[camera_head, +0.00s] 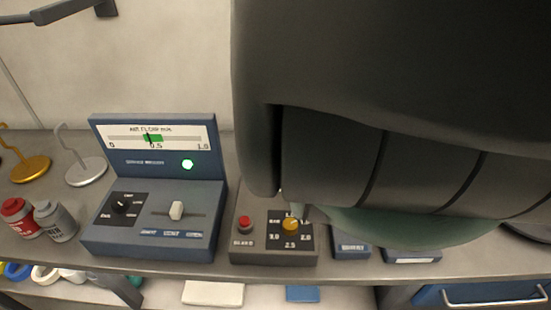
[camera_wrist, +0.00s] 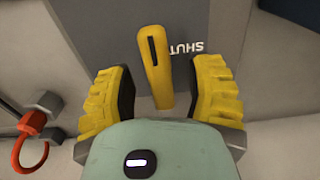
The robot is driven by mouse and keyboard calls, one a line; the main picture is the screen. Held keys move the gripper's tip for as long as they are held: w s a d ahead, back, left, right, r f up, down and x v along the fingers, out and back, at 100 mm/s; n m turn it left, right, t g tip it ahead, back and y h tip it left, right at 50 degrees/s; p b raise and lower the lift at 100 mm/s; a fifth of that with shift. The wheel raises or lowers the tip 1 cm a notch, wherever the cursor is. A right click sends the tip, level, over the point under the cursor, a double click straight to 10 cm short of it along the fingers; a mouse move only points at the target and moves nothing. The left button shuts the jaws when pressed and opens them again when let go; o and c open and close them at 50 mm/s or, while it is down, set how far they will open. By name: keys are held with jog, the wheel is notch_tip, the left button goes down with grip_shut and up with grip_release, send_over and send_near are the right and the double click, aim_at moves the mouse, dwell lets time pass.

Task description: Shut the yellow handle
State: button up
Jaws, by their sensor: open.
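The yellow handle (camera_wrist: 156,62) shows in the wrist view as a long bar with a dark slot near its far end. It lies against a grey panel (camera_wrist: 221,22) with the word SHUT, upside down, to its right. My gripper (camera_wrist: 160,92) is open, with one yellow ribbed finger on each side of the handle. A gap shows between the handle and each finger; I cannot tell the depth between them. In the head view my dark arm covers the right side, and the yellow handle is not visible there.
A blue console (camera_head: 155,190) with a gauge and a slider stands on the shelf, beside a grey box (camera_head: 273,246) with a red button and an orange knob. Red and grey jars (camera_head: 38,219) stand at left. A red hook (camera_wrist: 29,138) is left of my gripper.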

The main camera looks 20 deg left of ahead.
dwell(0.4)
grip_shut()
